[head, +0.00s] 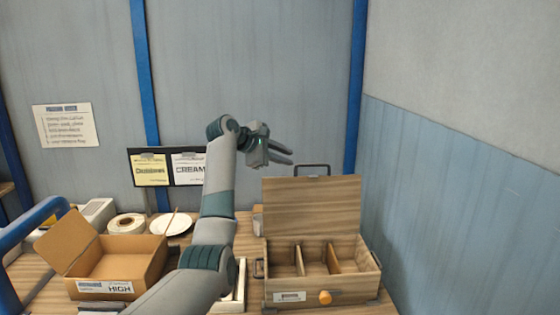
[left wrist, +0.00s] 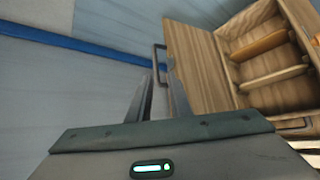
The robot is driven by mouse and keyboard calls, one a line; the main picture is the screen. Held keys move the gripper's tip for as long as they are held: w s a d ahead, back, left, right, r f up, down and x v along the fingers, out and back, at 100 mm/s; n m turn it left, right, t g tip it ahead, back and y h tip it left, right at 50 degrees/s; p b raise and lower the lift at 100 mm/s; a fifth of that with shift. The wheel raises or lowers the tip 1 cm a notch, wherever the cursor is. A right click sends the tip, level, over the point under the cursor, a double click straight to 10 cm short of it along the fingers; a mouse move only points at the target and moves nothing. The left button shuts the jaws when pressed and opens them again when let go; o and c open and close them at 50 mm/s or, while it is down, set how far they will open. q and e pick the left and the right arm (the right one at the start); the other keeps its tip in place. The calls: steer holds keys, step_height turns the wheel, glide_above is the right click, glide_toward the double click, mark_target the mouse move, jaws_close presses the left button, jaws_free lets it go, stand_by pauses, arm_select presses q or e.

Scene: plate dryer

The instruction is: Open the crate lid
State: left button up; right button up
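The wooden crate (head: 322,293) stands on the table at the right, with divided compartments inside. Its lid (head: 312,205) stands raised at the back, with a dark handle (head: 312,168) on its top edge. In the left wrist view the lid (left wrist: 199,62) and its handle (left wrist: 160,58) lie just beyond the fingers. My left gripper (head: 291,156) is above and left of the lid's top edge, near the handle. Its two fingers are apart with nothing seen between them; they also show in the left wrist view (left wrist: 162,102). My right gripper is not in view.
An open cardboard box (head: 115,262) stands at the left of the table. Behind it are a tape roll (head: 126,224) and a white plate (head: 172,224). A white tray (head: 238,290) lies left of the crate, partly behind my arm. Walls close off the back and right.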

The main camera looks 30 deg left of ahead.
arm_select(q)
steer(key=shift+v, duration=1.1)
